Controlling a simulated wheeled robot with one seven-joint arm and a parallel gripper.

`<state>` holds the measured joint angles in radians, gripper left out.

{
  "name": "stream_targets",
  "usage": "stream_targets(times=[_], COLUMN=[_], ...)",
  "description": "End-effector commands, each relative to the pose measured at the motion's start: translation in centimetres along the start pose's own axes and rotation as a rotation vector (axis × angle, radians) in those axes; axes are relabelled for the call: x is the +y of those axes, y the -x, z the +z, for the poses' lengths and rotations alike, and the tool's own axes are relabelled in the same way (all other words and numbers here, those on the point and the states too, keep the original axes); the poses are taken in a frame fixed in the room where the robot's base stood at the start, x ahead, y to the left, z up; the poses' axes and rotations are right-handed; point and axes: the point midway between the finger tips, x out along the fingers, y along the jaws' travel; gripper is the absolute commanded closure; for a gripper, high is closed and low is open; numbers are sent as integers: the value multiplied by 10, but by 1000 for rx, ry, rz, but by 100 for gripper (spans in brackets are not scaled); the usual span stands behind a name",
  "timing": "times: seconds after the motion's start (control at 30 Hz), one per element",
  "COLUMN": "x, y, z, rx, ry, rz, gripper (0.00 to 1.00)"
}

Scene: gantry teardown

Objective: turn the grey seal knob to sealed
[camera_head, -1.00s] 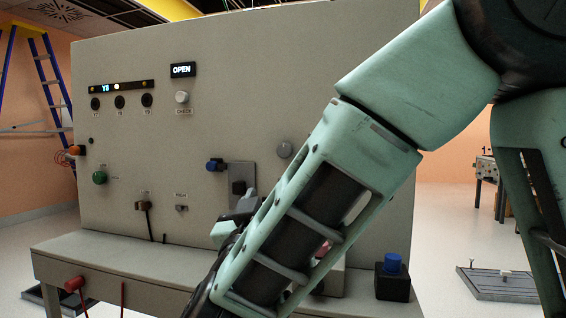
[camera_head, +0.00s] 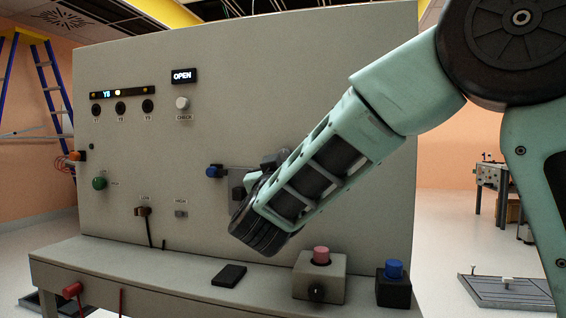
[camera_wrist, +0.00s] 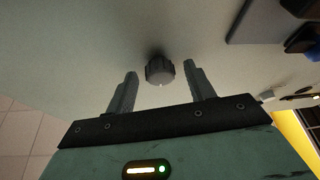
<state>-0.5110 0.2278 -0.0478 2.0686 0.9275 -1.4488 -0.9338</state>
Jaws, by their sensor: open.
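The grey seal knob (camera_wrist: 160,72) is a small round ribbed knob on the pale panel (camera_head: 300,80). In the wrist view it sits between the tips of my two fingers, with a gap on each side. My gripper (camera_wrist: 160,80) is open and points at the panel, empty. I cannot tell how far the fingertips are from the panel surface. In the head view my forearm and wrist hide the knob and most of the gripper. A small display (camera_head: 185,76) high on the panel reads OPEN.
A blue knob (camera_head: 213,171) and dark fixture are close left of my wrist. A pink button box (camera_head: 318,288), a blue button box (camera_head: 394,291) and a flat black block (camera_head: 229,276) sit on the ledge below. A green knob (camera_head: 99,183) is far left.

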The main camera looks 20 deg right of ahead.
Motion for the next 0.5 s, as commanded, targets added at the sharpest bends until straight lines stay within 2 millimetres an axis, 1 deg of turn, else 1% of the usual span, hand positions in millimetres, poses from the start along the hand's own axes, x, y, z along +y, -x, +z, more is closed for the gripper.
stream_targets(times=[0.2, 0.23, 0.27, 0.3, 0.37, 0.4, 0.5], x=[0, 0, 0, 0, 0, 0, 0], y=[0, 0, 0, 0, 0, 0, 0], z=[0, 0, 0, 0, 0, 0, 0], rx=[0, 0, 0, 0, 0, 0, 0], ry=[0, 0, 0, 0, 0, 0, 0], rz=[0, 0, 0, 0, -1, -1, 0], gripper=[46, 52, 60, 71, 88, 91, 91])
